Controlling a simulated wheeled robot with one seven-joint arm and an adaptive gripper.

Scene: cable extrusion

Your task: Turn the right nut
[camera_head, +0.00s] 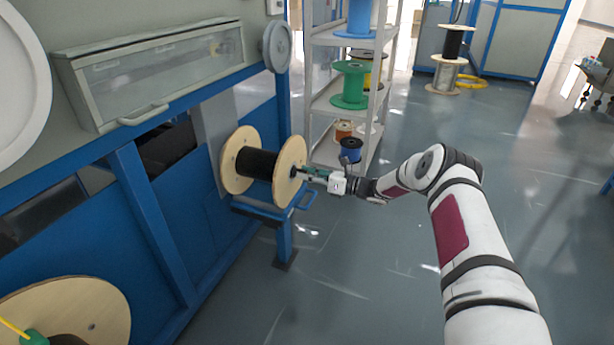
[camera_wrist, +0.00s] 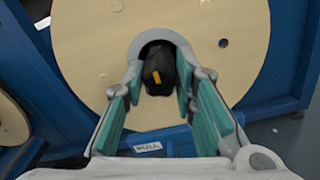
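The cable spool (camera_head: 263,165) has pale wooden flanges and a dark winding, and it sits on the blue machine frame. In the wrist view its round flange (camera_wrist: 90,45) fills the background. A dark nut or shaft end (camera_wrist: 158,68) with a yellow mark stands out at the flange's centre, under a grey arch-shaped rim. My gripper (camera_wrist: 160,84) has its two teal-padded fingers on either side of this dark part. Whether the pads touch it is unclear.
A shelf rack (camera_head: 348,100) with green and blue spools stands behind my gripper. The blue machine frame (camera_head: 150,220) runs along the left. Another wooden spool (camera_head: 85,305) is at the lower left. The grey floor (camera_head: 350,270) is clear at the front.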

